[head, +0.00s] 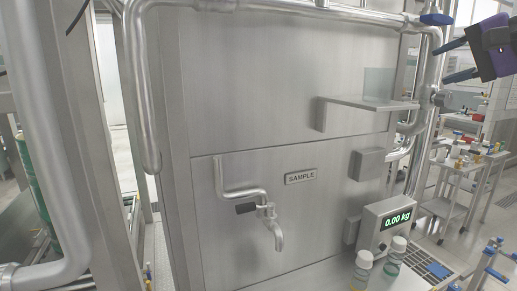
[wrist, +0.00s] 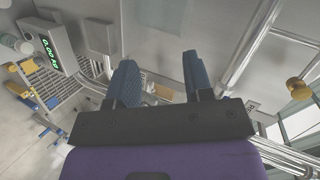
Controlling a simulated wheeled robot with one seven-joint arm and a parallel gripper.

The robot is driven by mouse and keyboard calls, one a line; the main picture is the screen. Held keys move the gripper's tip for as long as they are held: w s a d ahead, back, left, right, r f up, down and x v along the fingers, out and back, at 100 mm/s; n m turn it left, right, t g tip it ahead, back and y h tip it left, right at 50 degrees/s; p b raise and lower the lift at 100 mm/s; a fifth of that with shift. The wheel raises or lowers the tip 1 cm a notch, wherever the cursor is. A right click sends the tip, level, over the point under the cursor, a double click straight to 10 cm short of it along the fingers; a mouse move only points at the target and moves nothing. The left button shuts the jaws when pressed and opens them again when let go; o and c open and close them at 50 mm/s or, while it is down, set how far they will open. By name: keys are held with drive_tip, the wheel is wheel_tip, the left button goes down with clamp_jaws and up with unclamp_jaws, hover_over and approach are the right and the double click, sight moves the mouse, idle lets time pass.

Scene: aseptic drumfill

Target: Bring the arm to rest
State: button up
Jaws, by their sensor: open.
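My gripper (head: 457,61) is at the upper right of the head view, with its two blue fingers pointing left, apart and empty. In the wrist view my gripper (wrist: 162,84) shows two blue fingers spread wide with nothing between them. In the head view it appears in front of the steel panel's right side, near the upright pipe.
A steel shelf (head: 372,103) juts from the panel. A sample tap (head: 268,212) hangs below the SAMPLE label. A scale display (head: 397,218) reads 0.00 kg beside two capped bottles (head: 391,262). A cart (head: 455,176) with small items stands at right.

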drive_tip(key=s+a+f+n+g+h, duration=0.3)
drive_tip(key=s+f+n, duration=0.1)
drive_tip(key=s+f, duration=0.4)
drive_tip(key=s+a+f+n+g+h, duration=0.3)
drive_tip(key=s+f+n+h, duration=0.1)
drive_tip(key=s+f, duration=0.5)
wheel_tip(320, 180, down, 3)
drive_tip(key=shift+a+r+n, duration=0.1)
drive_tip(key=shift+a+n, duration=0.2)
drive_tip(key=shift+n, duration=0.2)
drive_tip(key=shift+s, duration=0.1)
